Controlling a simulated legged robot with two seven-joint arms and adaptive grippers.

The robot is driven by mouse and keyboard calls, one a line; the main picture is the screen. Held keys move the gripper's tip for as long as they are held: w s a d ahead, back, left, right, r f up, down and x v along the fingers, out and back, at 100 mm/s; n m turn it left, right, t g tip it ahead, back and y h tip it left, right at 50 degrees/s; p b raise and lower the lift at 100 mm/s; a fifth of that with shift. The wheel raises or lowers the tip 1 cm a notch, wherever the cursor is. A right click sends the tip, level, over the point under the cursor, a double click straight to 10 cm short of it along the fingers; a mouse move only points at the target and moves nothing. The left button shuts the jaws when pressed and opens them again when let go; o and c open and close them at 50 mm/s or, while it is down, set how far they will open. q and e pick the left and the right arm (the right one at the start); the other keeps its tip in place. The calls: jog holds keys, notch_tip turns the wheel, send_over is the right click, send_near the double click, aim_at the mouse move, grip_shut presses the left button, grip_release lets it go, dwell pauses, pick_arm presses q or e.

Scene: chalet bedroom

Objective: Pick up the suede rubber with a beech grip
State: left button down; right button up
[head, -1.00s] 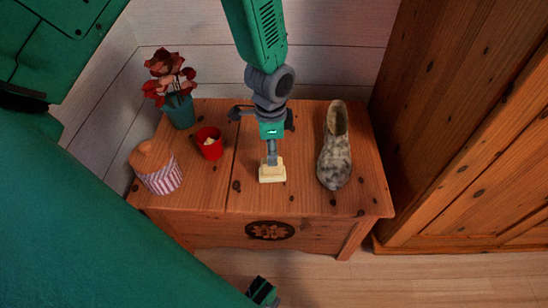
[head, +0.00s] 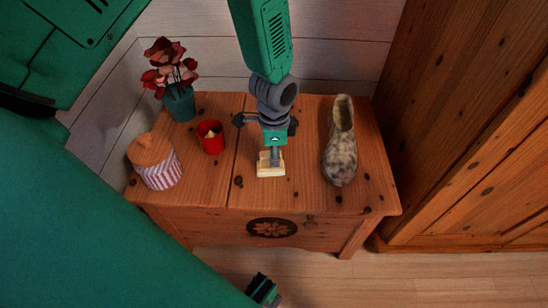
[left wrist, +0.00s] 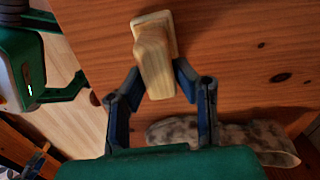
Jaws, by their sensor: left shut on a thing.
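The suede rubber with a beech grip (head: 270,170) is a small pale block with a wider base, over the middle of the wooden chest. My left gripper (head: 275,150) points down at it from above and is shut on its grip. In the left wrist view the pale grip (left wrist: 153,65) stands between the fingertips (left wrist: 160,80), with the wider base beyond it. I cannot tell whether the base still touches the chest top. A green and black part of mine (head: 262,290) shows low in the head view; I cannot make out its jaws.
The chest (head: 220,185) also holds a mottled felt boot (head: 341,150) to the right, and a red mug (head: 211,138), striped jar (head: 160,170) and potted red flower (head: 180,102) to the left. A wooden wardrobe (head: 470,130) stands close on the right.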

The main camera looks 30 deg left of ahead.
pick_arm(q)
jog(key=shift+s+d, duration=0.15)
jog(key=shift+d, duration=0.2)
notch_tip(320, 180, up, 10)
jog(key=p, duration=0.4)
jog(key=shift+a+f, duration=0.15)
jog(key=shift+f, duration=0.1)
jog(key=shift+r, duration=0.2)
jog(key=shift+d, duration=0.2)
pick_arm(e)
jog(key=r, duration=0.4)
jog(key=shift+d, duration=0.35)
pick_arm(q)
jog(key=c, duration=2.3)
grip_release()
jog(key=shift+w+a+p, duration=0.1)
jog(key=shift+w+p, duration=0.1)
jog(key=shift+p, duration=0.1)
pick_arm(e)
jog(key=shift+r, duration=0.2)
